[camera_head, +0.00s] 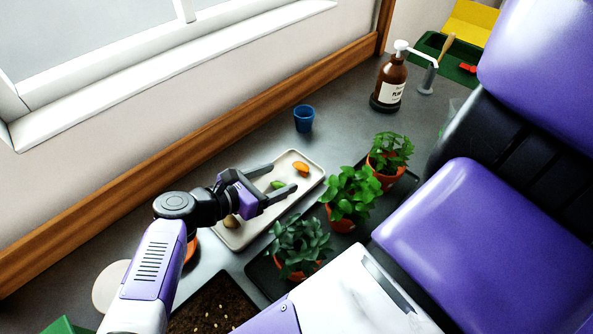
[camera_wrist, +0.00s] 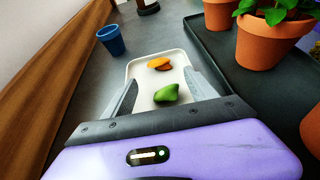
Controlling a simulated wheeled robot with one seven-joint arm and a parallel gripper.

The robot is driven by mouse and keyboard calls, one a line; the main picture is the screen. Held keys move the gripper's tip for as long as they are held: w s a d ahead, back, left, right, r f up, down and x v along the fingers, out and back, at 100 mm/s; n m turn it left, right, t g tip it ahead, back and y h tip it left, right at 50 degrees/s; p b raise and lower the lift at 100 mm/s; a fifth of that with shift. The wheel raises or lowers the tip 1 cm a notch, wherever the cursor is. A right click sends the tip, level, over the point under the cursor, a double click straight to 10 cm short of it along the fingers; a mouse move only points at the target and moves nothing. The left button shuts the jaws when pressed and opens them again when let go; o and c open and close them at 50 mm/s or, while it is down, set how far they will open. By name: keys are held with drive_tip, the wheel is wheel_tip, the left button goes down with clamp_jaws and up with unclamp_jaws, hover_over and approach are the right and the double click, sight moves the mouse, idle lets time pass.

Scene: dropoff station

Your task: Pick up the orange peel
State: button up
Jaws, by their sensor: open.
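The orange peel (camera_head: 301,168) lies near the far end of a cream tray (camera_head: 234,237), and it also shows in the wrist view (camera_wrist: 159,64). A green piece (camera_head: 278,185) lies nearer my gripper, between its fingers in the wrist view (camera_wrist: 167,95). A brownish piece (camera_head: 231,221) lies at the tray's near end, partly hidden by my gripper. My gripper (camera_head: 284,179) is open and empty over the tray. Its fingers point toward the far end, and the peel sits beyond the green piece.
Several potted plants (camera_head: 351,194) stand on a dark tray to the right. A blue cup (camera_head: 303,118) stands beyond the cream tray. A brown pump bottle (camera_head: 391,82) is farther back. The window wall and wooden ledge (camera_head: 205,143) bound the left side.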

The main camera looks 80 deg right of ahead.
sight(301, 166)
drive_tip(key=x, duration=0.2)
drive_tip(key=p+x, duration=0.1)
drive_tip(key=x, duration=0.1)
drive_tip(key=r+p+x, duration=0.1)
drive_tip(key=x, duration=0.1)
drive_tip(key=shift+s+d, duration=0.1)
drive_tip(key=shift+d, duration=0.15)
drive_tip(key=shift+s+d+f, duration=0.25)
drive_tip(key=shift+d, duration=0.1)
drive_tip(key=c, duration=1.4)
drive_tip(key=shift+r, duration=0.1)
